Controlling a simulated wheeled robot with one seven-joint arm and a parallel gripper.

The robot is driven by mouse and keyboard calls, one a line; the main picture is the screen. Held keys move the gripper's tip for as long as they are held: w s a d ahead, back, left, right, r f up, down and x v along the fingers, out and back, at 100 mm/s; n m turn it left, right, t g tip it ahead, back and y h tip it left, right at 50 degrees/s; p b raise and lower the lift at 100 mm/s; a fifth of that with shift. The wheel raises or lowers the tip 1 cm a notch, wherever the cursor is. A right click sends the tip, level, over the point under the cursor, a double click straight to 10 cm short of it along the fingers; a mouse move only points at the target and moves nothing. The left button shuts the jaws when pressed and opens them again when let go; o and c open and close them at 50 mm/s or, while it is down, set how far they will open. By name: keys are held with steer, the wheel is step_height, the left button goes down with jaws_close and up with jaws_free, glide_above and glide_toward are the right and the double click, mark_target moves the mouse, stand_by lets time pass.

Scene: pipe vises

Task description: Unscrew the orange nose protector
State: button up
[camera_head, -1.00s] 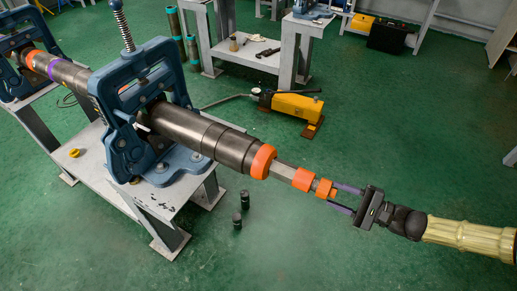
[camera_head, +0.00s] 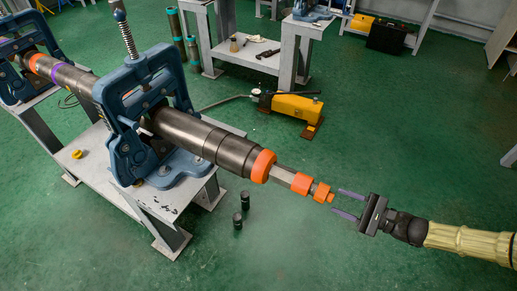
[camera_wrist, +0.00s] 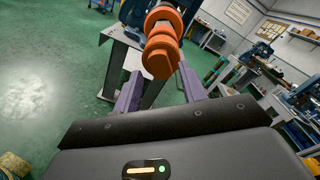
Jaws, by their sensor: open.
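The orange nose protector (camera_head: 322,192) is the stepped orange piece with a small tip at the free end of a thin grey rod. The rod extends from a dark pipe (camera_head: 205,138) clamped in a blue vise (camera_head: 125,120). A second orange band (camera_head: 301,183) and a larger orange ring (camera_head: 263,166) sit farther up the line. My gripper (camera_head: 337,201) is open and empty just off the protector's tip, roughly in line with it. In the wrist view the protector (camera_wrist: 160,58) appears between my two purple fingers, at about fingertip depth; I cannot tell the exact gap.
A grey steel table (camera_head: 165,205) carries the vise. Two small dark cylinders (camera_head: 237,221) stand on the green floor beside it. A yellow hand pump (camera_head: 297,107) lies behind, and a workbench (camera_head: 262,55) stands at the back. The floor around my gripper is clear.

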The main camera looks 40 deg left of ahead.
steer(key=m+p, duration=0.6)
steer(key=m, duration=0.5)
steer(key=m+p, duration=0.4)
steer(key=m, duration=1.1)
steer(key=shift+s+y, duration=0.1)
steer(key=shift+y, duration=0.2)
steer(key=shift+m, duration=0.3)
